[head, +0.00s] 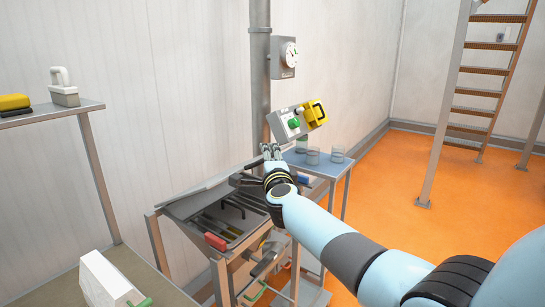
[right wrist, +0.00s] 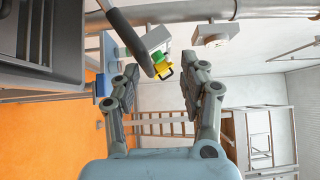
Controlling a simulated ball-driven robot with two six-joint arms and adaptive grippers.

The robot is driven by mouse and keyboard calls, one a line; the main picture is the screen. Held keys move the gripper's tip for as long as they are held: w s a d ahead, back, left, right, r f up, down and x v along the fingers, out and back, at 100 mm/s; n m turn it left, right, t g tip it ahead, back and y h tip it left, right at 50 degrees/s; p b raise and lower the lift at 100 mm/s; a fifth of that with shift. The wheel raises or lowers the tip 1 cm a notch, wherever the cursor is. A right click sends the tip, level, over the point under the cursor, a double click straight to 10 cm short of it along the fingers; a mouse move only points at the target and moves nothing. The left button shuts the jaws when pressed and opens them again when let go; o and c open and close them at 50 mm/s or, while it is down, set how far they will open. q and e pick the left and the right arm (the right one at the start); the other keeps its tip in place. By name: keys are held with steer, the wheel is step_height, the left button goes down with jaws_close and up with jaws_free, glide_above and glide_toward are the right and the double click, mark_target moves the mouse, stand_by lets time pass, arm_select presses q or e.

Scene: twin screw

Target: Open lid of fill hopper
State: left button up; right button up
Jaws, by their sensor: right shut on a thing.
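The fill hopper (head: 178,208) is a grey metal bin on a frame, with dark bars showing inside its open top. A flat grey panel (head: 205,187), which looks like its lid, slants along the wall side. My right gripper (head: 272,150) is at the hopper's far right corner, beside a dark bar (head: 245,181). In the right wrist view a dark curved bar (right wrist: 128,32), which looks like the lid handle, comes down by the left finger of the right gripper (right wrist: 160,80). The gripper is shut on it, though the fingers look well apart. My left gripper is not in view.
A grey control box (head: 290,125) with a green knob and yellow part is above the gripper. A blue table (head: 325,168) with clear beakers is behind it. Orange floor (head: 400,170) is free at right.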

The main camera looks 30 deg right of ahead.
steer(key=s+a+r+p, duration=0.1)
steer(key=s+a+p, duration=0.2)
steer(key=s, duration=0.3)
steer(key=shift+s+r, duration=0.4)
stand_by(0.6)
